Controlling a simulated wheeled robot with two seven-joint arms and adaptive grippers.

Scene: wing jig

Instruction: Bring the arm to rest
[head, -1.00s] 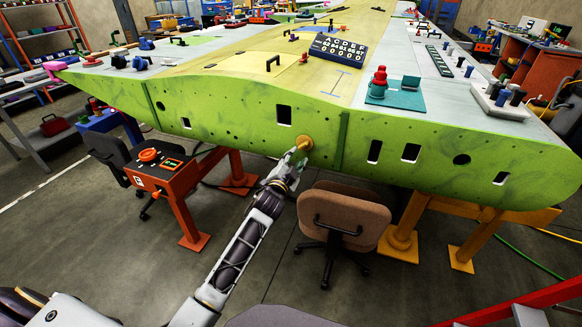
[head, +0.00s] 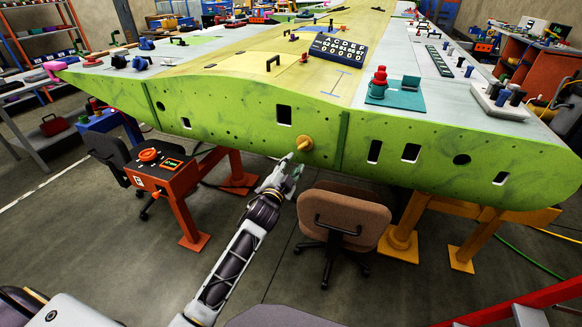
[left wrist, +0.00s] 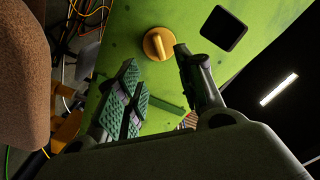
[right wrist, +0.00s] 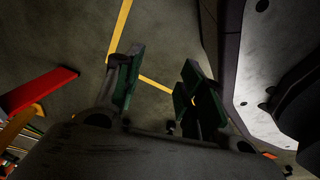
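My left arm reaches up to the green front face of the wing (head: 230,110). My left gripper (head: 291,162) is just below and left of the yellow knob (head: 304,143) on that face. In the left wrist view the yellow knob (left wrist: 158,44) shows whole, beyond the fingers and apart from them. The left gripper's fingers (left wrist: 158,72) are spread with nothing between them. My right gripper (right wrist: 162,75) is out of the head view. In the right wrist view its fingers are apart and empty above the floor.
A brown chair (head: 343,217) stands close to the right of my left arm. An orange stand with a control box (head: 160,170) is on the left. Red rails (head: 530,302) are at the lower right. Small tools and panels lie on the wing's top.

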